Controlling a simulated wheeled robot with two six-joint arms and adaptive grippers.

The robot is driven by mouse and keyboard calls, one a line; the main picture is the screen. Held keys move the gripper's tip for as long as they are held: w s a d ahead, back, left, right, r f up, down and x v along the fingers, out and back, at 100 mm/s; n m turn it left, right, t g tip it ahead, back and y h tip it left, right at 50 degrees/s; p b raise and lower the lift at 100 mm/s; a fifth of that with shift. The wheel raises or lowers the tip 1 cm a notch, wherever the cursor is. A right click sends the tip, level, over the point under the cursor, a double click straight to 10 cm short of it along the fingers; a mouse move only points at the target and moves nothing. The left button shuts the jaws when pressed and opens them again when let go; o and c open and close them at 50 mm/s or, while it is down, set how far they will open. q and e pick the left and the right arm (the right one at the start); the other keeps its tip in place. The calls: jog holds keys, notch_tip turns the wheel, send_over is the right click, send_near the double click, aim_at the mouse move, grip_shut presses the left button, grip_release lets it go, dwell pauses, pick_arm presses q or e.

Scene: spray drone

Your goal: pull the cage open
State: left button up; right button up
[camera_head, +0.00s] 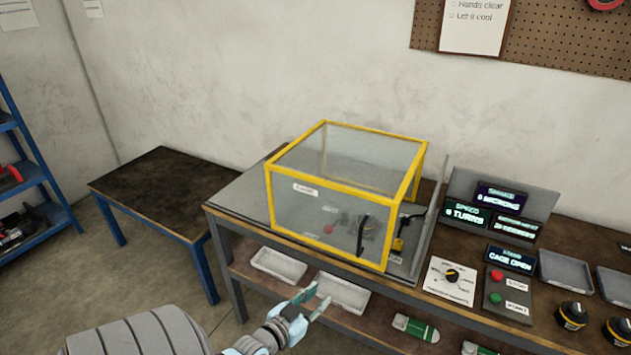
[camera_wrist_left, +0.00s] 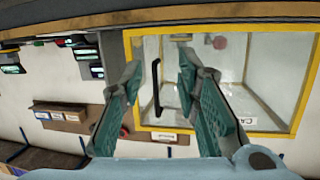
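The cage (camera_head: 318,223) is a clear box with a yellow frame, standing on the workbench. Its black bar handle (camera_head: 362,235) is upright on the front panel, towards the right. My left gripper (camera_head: 315,299) is open and empty, in front of the bench, below and to the left of the handle and apart from it. In the left wrist view, turned about upside down, the handle (camera_wrist_left: 157,88) shows between the open fingers (camera_wrist_left: 158,68), with the cage's yellow frame (camera_wrist_left: 220,28) around it. My right gripper is not in view.
A display (camera_head: 510,259) reading "CAGE OPEN" and a panel with red and green buttons (camera_head: 508,295) stand right of the cage. White trays (camera_head: 279,265) lie on the shelf below. A lower dark table (camera_head: 160,190) stands at the left.

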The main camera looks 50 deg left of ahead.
pick_arm(q)
jog(key=shift+s+f, duration=0.3)
jog(key=shift+f, duration=0.15)
